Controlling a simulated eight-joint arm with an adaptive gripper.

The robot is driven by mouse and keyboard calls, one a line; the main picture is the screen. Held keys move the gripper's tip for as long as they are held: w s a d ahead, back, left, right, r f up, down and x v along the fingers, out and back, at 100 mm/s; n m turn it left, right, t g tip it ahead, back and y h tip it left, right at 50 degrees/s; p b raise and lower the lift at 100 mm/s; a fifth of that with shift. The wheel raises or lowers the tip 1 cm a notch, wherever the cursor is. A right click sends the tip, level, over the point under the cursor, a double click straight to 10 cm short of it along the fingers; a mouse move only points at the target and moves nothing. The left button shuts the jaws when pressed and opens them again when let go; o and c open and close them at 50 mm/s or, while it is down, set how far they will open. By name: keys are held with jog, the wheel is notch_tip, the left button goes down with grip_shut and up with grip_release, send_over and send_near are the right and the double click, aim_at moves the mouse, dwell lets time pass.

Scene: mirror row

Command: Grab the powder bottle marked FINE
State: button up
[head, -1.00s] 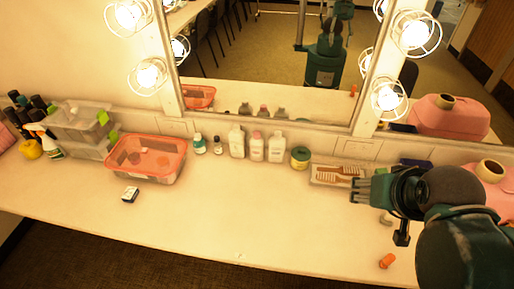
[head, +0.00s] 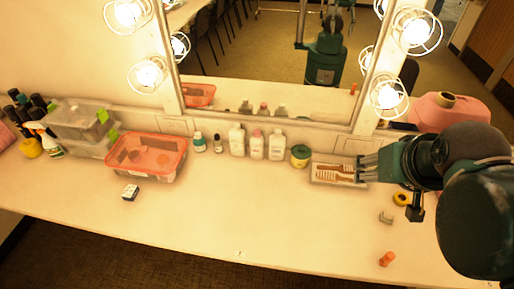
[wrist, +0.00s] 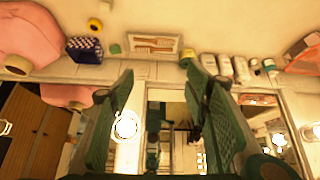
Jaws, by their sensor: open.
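Three white bottles stand in a row against the wall under the mirror in the head view: a left one (head: 237,142), a middle one with a pink cap (head: 257,147) and a right one (head: 276,147). Their markings are too small to read, so I cannot tell which is FINE. In the wrist view white bottles (wrist: 225,66) show at the upper right, beyond the right finger. My gripper (head: 364,168) is open and empty, to the right of the bottles by the comb tray. Its two spread fingers (wrist: 160,72) also show in the wrist view.
A green-yellow tin (head: 300,157) and the comb tray (head: 325,181) lie between bottles and gripper. Small bottles (head: 199,143) and a pink-rimmed tub (head: 118,170) are left. An orange piece (head: 387,259) lies near the front edge. The middle counter is clear.

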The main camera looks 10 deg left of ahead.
jog(key=w+a+r+n+g, duration=0.2)
jog(key=w+a+r+n, duration=0.3)
jog(key=w, duration=0.5)
jog(key=n+g, duration=0.5)
jog(key=n, duration=0.7)
send_over(257, 140)
jog(key=w, duration=0.2)
notch_tip(257, 140, down, 6)
notch_tip(257, 140, down, 28)
jog(key=shift+s+a+r, duration=0.1)
jog(key=shift+a, duration=0.05)
jog(key=shift+f, duration=0.2)
jog(key=shift+f, duration=1.3)
